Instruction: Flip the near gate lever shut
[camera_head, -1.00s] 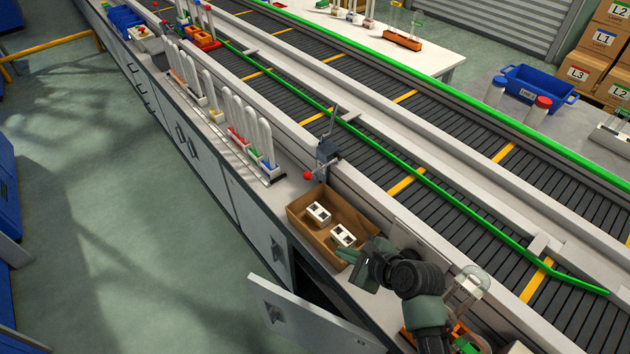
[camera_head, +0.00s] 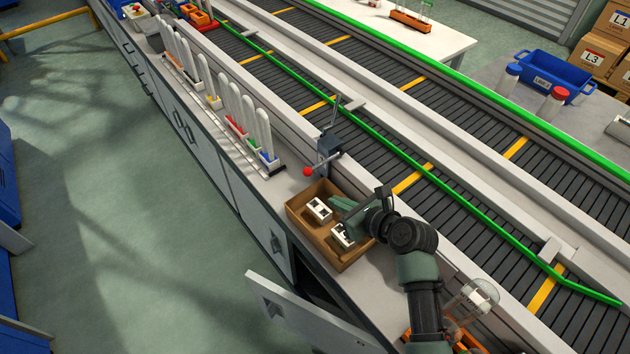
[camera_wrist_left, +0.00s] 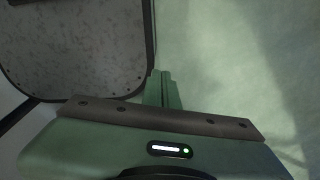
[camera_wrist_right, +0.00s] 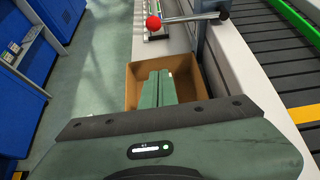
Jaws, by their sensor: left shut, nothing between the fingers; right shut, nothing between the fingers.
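The near gate lever shows as a rod with a red ball knob (camera_head: 308,171), on a grey bracket (camera_head: 330,146) at the conveyor's near rail. The rod sticks out from the bracket over the bench. In the right wrist view the red knob (camera_wrist_right: 153,23) is at the top, ahead of my fingers. My right gripper (camera_head: 338,203) is shut and empty, over the cardboard box and a short way from the knob, not touching it. Its closed fingers (camera_wrist_right: 156,74) show in the right wrist view. My left gripper (camera_wrist_left: 160,74) is shut and empty over green floor.
The open cardboard box (camera_head: 300,220) holds white blocks below my right gripper. A rack of upright tubes (camera_head: 235,118) stands on the bench beyond the lever. The conveyor's green rail (camera_head: 400,160) runs alongside. A cabinet door (camera_head: 300,315) hangs open below.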

